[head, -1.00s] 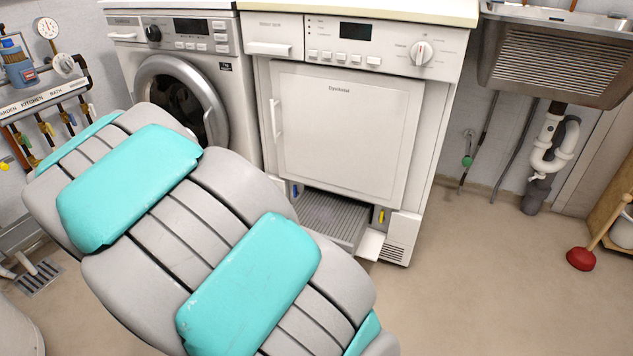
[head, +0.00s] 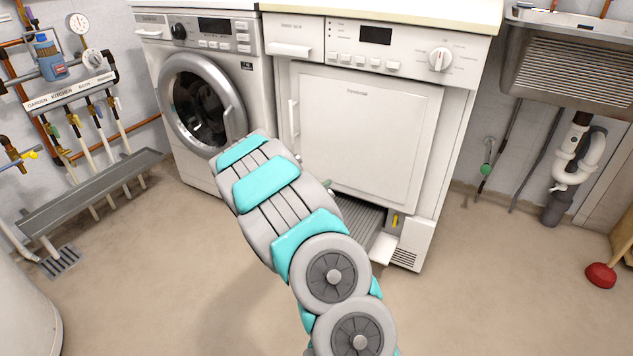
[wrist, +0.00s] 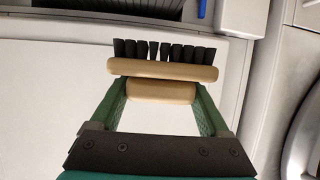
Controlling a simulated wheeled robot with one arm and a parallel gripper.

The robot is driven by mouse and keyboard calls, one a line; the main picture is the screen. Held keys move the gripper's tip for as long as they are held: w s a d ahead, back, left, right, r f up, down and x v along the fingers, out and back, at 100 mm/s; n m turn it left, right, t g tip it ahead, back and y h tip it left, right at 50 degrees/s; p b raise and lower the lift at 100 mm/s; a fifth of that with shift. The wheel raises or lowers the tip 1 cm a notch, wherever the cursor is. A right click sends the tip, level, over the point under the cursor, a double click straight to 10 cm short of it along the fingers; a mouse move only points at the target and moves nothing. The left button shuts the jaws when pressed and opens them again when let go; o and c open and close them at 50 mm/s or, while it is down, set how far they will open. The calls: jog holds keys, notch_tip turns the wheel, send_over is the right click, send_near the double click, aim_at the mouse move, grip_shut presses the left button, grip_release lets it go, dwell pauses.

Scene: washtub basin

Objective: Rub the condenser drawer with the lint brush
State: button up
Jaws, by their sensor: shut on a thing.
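The condenser drawer (head: 362,222) is a grey ribbed unit low in the front of the white dryer (head: 365,130). Its left part is hidden behind my arm in the head view. In the wrist view its dark ribbed surface (wrist: 125,6) shows at the top edge. My gripper (wrist: 160,92) is shut on the lint brush (wrist: 165,70), which has a pale wooden body and black bristles pointing up in that view, towards the drawer. A gap shows between bristles and drawer there. In the head view my arm hides nearly all of the gripper and the brush.
A blue lever (wrist: 202,8) sits beside the drawer, and a yellow lever (head: 395,220) on its other side. A white flap (head: 383,247) hangs open at its right. A washing machine (head: 200,105) stands left. A plunger (head: 600,275) stands right.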

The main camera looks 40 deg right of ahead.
jog(key=shift+s+d+f+b, duration=0.1)
jog(key=shift+f+b, duration=2.25)
jog(key=shift+f, duration=0.75)
jog(key=shift+f+b, duration=0.45)
jog(key=shift+f, duration=0.6)
jog(key=shift+s+d+r+b, duration=0.1)
jog(key=shift+s+d+b, duration=0.15)
jog(key=shift+s, duration=0.3)
jog(key=shift+s+d+r+b, duration=0.1)
jog(key=shift+s+d, duration=0.1)
jog(key=shift+s, duration=0.3)
jog(key=shift+s+d+f, duration=0.1)
jog(key=shift+s+d, duration=0.25)
jog(key=shift+s, duration=0.6)
jog(key=shift+s+d+f, duration=0.15)
jog(key=shift+s+d, duration=0.25)
jog(key=shift+s, duration=0.5)
jog(key=shift+s+d+f, duration=0.1)
jog(key=shift+s+d, duration=0.25)
jog(key=shift+s, duration=0.6)
jog(key=shift+s+d+r, duration=0.1)
jog(key=shift+s+d, duration=0.25)
jog(key=shift+s, duration=0.45)
jog(key=shift+s+d+r, duration=0.1)
jog(key=shift+s+d, duration=0.3)
jog(key=shift+s, duration=0.4)
jog(key=shift+s+d+r, duration=0.1)
jog(key=shift+s+d, duration=0.25)
jog(key=shift+s, duration=0.45)
